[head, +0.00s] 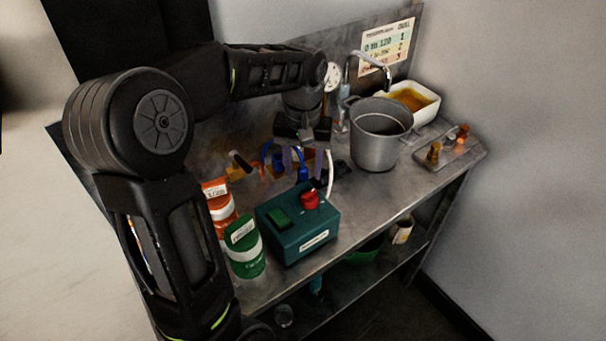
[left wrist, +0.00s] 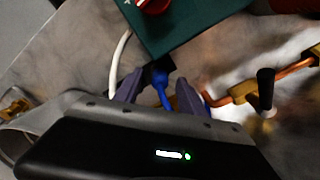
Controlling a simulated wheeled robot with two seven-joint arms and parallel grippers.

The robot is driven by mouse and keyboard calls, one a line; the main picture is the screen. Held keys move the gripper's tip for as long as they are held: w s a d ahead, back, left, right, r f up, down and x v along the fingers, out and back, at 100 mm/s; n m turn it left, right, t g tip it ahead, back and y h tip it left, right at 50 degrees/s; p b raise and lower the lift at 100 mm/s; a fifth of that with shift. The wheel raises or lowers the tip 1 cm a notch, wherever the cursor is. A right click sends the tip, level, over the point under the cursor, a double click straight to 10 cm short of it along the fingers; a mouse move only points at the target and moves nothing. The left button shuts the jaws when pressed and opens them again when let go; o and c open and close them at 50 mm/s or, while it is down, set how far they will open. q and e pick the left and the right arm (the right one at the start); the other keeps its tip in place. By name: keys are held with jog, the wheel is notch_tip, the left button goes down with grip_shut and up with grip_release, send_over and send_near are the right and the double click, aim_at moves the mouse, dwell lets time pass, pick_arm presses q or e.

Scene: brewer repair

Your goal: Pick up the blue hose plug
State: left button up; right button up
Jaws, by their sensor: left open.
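The blue hose plug (head: 303,174) is at the end of a blue hose, close behind the teal box on the metal table. My left gripper (head: 302,160) comes down over it from above, with one purple finger on each side. In the left wrist view the blue plug (left wrist: 159,79) shows between the open fingers (left wrist: 159,90), next to a dark part by the box's edge. I cannot tell whether either finger touches it. My right gripper is not in view.
The teal box (head: 297,226) with a red knob and green switch stands in front. Green (head: 244,247) and orange (head: 218,204) containers stand left of it. A grey pot (head: 375,135) and a white tub (head: 425,107) stand to the right. Copper pipes (left wrist: 290,70) and a white hose (left wrist: 118,62) are close by.

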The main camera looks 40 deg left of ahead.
pick_arm(q)
jog(key=shift+f, duration=0.7)
jog(key=shift+c, duration=0.3)
grip_shut()
